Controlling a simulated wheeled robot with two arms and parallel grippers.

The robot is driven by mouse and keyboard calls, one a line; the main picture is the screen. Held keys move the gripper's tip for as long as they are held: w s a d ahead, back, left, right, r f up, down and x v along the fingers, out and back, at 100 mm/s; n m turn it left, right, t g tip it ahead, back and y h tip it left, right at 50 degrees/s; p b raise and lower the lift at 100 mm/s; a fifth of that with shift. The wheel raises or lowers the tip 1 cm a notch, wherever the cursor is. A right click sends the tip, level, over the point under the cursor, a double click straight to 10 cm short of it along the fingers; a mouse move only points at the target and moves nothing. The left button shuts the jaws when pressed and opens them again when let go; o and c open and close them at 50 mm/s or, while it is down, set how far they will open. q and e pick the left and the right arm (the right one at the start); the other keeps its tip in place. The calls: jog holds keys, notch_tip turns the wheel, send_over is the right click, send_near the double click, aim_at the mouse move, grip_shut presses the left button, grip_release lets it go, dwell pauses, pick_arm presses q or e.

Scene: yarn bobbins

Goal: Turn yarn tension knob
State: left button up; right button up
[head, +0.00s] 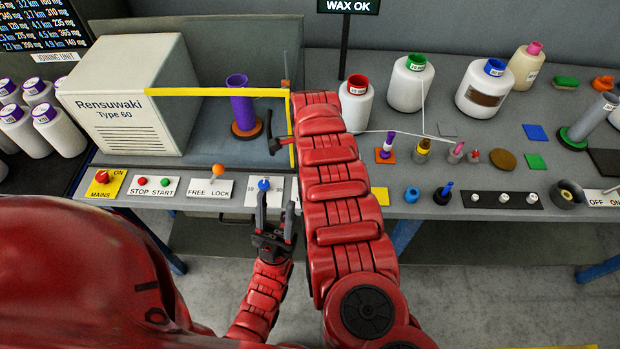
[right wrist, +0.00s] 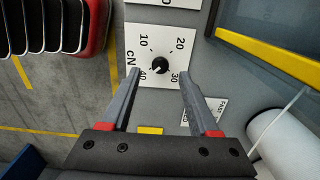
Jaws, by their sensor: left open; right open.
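In the right wrist view a small black knob (right wrist: 160,66) with a white mark sits on a white dial plate (right wrist: 147,52) labelled cN, with 10, 20, 30 and 40 around it. My right gripper (right wrist: 160,75) is open, its fingertips on either side of the knob and apart from it. The height above the plate is hard to judge. My left gripper (head: 276,208) is open and empty at the table's front edge, just in front of a blue knob (head: 264,184) on a numbered white plate.
A FREE LOCK lever with an orange ball (head: 218,170) and start and stop buttons (head: 153,181) line the front edge at left. A purple bobbin (head: 241,103) stands behind a yellow bar (head: 215,92). White bottles (head: 409,84) and small parts fill the right side.

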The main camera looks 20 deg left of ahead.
jog(key=shift+f, duration=1.65)
grip_shut()
